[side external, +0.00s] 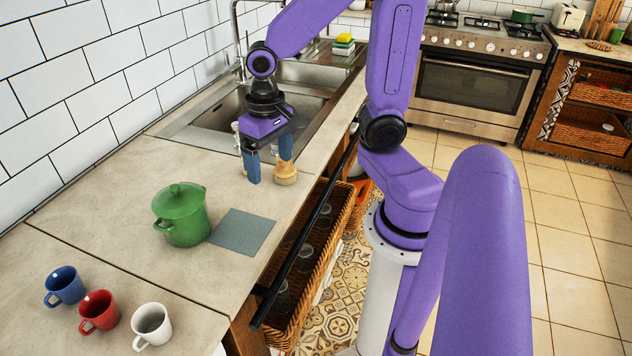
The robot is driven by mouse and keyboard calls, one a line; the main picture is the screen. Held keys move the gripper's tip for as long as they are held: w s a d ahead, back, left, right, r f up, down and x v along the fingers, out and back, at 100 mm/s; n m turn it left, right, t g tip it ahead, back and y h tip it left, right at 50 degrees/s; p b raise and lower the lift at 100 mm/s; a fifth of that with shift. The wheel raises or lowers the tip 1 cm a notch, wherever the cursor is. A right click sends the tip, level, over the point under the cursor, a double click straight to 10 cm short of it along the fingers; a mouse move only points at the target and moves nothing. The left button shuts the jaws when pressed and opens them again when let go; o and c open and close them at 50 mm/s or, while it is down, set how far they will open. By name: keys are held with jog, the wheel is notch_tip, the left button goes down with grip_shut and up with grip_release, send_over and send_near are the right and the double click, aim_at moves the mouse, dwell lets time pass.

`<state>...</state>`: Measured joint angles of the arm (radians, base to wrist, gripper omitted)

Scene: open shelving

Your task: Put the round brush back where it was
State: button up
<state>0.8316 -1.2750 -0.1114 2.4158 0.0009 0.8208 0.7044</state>
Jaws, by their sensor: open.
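The round brush (286,175) is a pale wooden, rounded piece on the counter, close to the front edge of the sink. My gripper (268,170) points down over the counter with its two blue fingers apart. One finger is left of the brush. The other comes down right over the brush's top and hides part of it. I cannot tell whether that finger touches the brush. Nothing is clearly held between the fingers.
A green lidded pot (181,215) and a flat grey square (242,231) are nearer on the counter (110,215). Blue (65,286), red (99,311) and white (152,326) mugs stand at the front left. The sink (290,88) is behind my gripper.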

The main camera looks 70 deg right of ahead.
jog(key=s+a+r+n, duration=0.1)
jog(key=s+a+n, duration=0.5)
jog(key=s+n, duration=0.6)
jog(key=shift+r+n, duration=0.4)
jog(key=shift+n, duration=1.4)
